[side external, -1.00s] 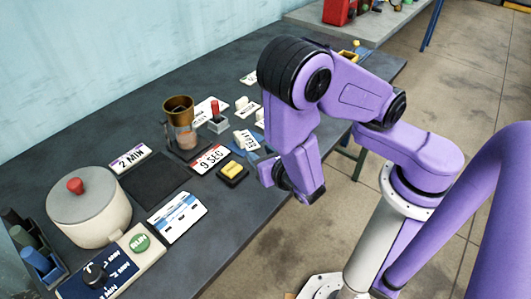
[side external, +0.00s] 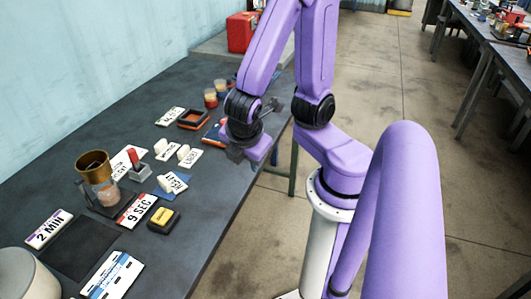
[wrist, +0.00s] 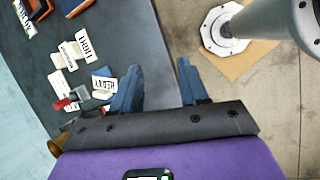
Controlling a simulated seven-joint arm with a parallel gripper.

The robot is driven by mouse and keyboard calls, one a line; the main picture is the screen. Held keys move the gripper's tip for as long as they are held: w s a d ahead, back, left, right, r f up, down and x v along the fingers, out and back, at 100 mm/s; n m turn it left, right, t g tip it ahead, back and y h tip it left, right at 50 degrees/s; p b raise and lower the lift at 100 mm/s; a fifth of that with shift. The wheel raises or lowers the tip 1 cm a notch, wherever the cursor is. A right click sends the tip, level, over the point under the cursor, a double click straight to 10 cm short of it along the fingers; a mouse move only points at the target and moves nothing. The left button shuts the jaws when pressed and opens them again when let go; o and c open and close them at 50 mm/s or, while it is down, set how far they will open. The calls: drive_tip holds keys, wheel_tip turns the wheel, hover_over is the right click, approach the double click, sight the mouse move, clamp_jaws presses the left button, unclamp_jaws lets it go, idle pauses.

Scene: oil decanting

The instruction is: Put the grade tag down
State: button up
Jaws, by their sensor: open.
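My gripper (side external: 246,152) is open and empty, above the table's right edge. A white LIGHT tag (wrist: 85,46) lies farther along the table, beside small white blocks (wrist: 69,49). Nothing is held by the gripper.
A 9 SEC card (side external: 136,211), a yellow-topped block (side external: 163,218), a brass cup (side external: 94,165) and a 2 MIN card (side external: 48,229) stand on the table (side external: 195,235). An orange-rimmed tray (side external: 194,119) is farther back. The table's right front strip is bare.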

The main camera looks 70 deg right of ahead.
drive_tip(key=s+a+r+m+g+y, duration=0.1)
drive_tip(key=s+a+r+m+y, duration=0.1)
drive_tip(key=s+r+m+y, duration=0.1)
drive_tip(key=shift+s+a+r+g+y, duration=0.35)
drive_tip(key=shift+s+r+y, duration=0.35)
drive_tip(key=shift+s+y, duration=0.45)
